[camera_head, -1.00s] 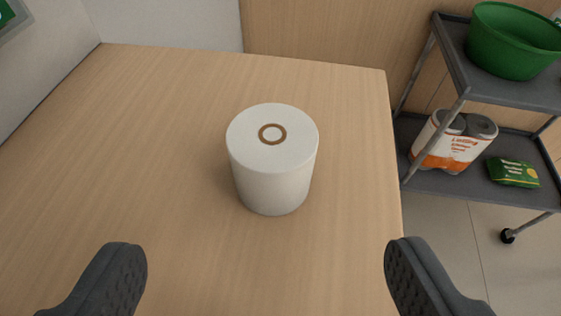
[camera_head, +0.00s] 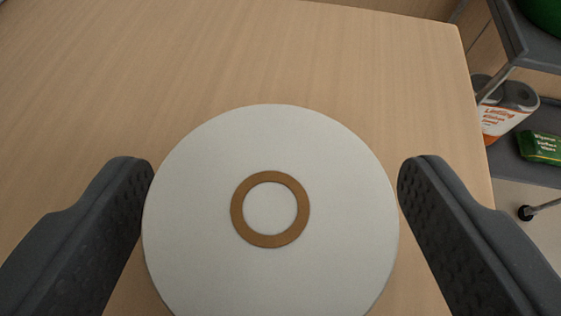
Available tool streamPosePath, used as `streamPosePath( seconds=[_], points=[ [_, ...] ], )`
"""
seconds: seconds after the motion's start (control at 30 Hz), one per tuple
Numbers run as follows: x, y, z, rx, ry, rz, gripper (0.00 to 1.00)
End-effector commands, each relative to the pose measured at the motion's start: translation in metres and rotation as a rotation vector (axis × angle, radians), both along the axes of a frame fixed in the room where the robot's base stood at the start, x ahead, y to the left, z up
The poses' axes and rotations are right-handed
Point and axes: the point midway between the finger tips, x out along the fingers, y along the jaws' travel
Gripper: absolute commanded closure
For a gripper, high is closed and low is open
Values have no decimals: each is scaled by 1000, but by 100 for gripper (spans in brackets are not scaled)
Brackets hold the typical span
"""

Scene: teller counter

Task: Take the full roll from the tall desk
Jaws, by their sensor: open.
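The full roll (camera_head: 340,160) is a thick white paper roll with a brown ring-shaped core at the middle of its top. It stands upright on the pale wooden top of the tall desk (camera_head: 200,60). The roll fills the middle of the view, and its lower edge is cut off by the frame. My gripper (camera_head: 275,185) is open, with one dark textured finger at the left of the roll and one at the right. The fingers look very near the roll's sides; I cannot tell whether either touches. The roll's side wall is mostly hidden below its top.
A grey cart (camera_head: 525,45) stands past the desk's right edge. It holds a wrapped pack of paper rolls (camera_head: 500,118), a green packet (camera_head: 541,147) and a green tub (camera_head: 544,14). The desk top around the roll is clear.

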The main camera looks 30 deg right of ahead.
Motion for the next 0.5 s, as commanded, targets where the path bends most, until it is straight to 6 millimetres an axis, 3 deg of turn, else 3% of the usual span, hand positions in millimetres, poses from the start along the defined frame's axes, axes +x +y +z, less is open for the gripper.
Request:
streamPosePath(
  seconds=[0.33, 0.37, 0.5],
  points=[
    [5, -2, -3, 0, 0, 1, 25],
    [5, -2, -3, 0, 0, 1, 30],
    [5, -2, -3, 0, 0, 1, 69]
  ],
)
